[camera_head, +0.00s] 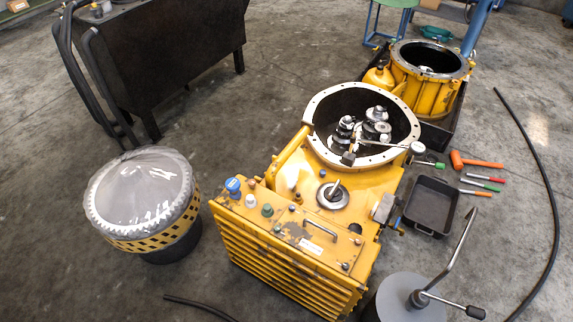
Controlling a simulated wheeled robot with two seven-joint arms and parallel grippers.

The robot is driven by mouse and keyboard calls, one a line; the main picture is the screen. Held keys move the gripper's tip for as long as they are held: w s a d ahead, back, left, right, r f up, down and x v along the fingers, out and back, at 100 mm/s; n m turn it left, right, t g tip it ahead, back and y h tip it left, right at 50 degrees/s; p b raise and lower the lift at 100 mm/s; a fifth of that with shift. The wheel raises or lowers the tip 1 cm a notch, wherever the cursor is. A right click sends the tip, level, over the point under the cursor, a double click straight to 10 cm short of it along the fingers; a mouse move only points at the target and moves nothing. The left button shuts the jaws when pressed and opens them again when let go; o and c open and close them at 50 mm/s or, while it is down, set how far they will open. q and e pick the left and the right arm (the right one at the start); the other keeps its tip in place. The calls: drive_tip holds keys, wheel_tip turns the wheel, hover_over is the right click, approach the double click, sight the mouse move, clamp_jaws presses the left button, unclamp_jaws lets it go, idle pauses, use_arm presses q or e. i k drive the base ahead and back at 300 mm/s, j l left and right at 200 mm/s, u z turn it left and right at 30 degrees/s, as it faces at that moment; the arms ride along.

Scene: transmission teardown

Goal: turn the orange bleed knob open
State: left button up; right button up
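The yellow transmission housing (365,195) stands in the middle of the view, with its round bell opening facing up and shafts and gears inside. On its near left top corner are a blue knob (232,186), a white knob (250,201) and a dark green knob (267,209). Neither of my grippers is in view.
A grey-covered drum (142,195) stands left of the housing. A black tray (432,205), an orange hammer (475,162) and hand tools lie right. A grey disc (405,300) with a bent metal bar stands front right. A second yellow housing (428,90) is behind. Left floor is partly clear.

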sight(252, 184)
drive_tip(key=i+j+z, duration=0.2)
drive_tip(key=j+z, duration=0.15)
drive_tip(key=i+j+z, duration=0.1)
drive_tip(key=j+z, duration=0.25)
drive_tip(key=j, duration=0.25)
drive_tip(key=j+z, duration=0.35)
drive_tip(key=j, duration=0.2)
drive_tip(key=i, duration=0.05)
